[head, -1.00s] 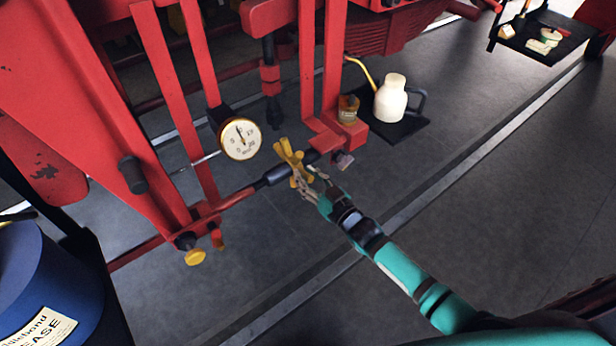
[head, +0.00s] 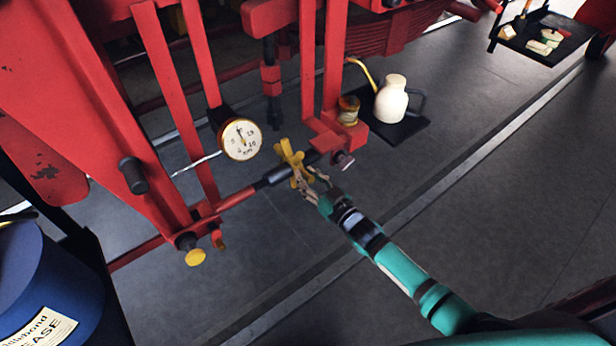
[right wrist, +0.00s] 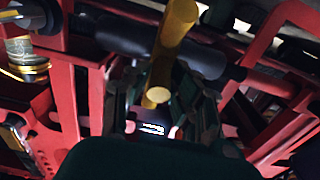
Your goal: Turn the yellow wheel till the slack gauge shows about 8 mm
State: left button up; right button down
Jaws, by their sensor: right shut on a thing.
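The yellow wheel (head: 291,158) is a cross of stubby spokes on a dark sleeve along the red pull rod (head: 240,196). My right gripper (head: 306,186) is at the wheel's lower right side and is shut on one of its spokes. In the right wrist view the yellow wheel (right wrist: 174,40) shows a long spoke and a round spoke end between the fingers (right wrist: 160,100). The slack gauge (head: 240,139) is a round white dial just left of the wheel. Its needle points roughly upward; the exact reading is too small to tell. My left gripper is not in view.
Red frame bars stand around the rod. A cream oil can (head: 391,100) stands on a black tray (head: 412,128) behind the wheel. A blue grease drum (head: 40,275) is at the lower left.

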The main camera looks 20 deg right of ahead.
jog(key=shift+s+f+b, duration=0.2)
jog(key=shift+f+b, duration=0.7)
jog(key=shift+f, duration=0.8)
jog(key=shift+f+b, duration=0.15)
jog(key=shift+b, duration=0.3)
jog(key=shift+w+a+f+b, duration=0.1)
jog(key=shift+w+f+b, duration=0.1)
jog(key=shift+f+b, duration=0.3)
jog(key=shift+w+f+b, duration=0.15)
jog(key=shift+f+b, duration=0.3)
jog(key=shift+b, duration=0.05)
jog(key=shift+r, duration=0.1)
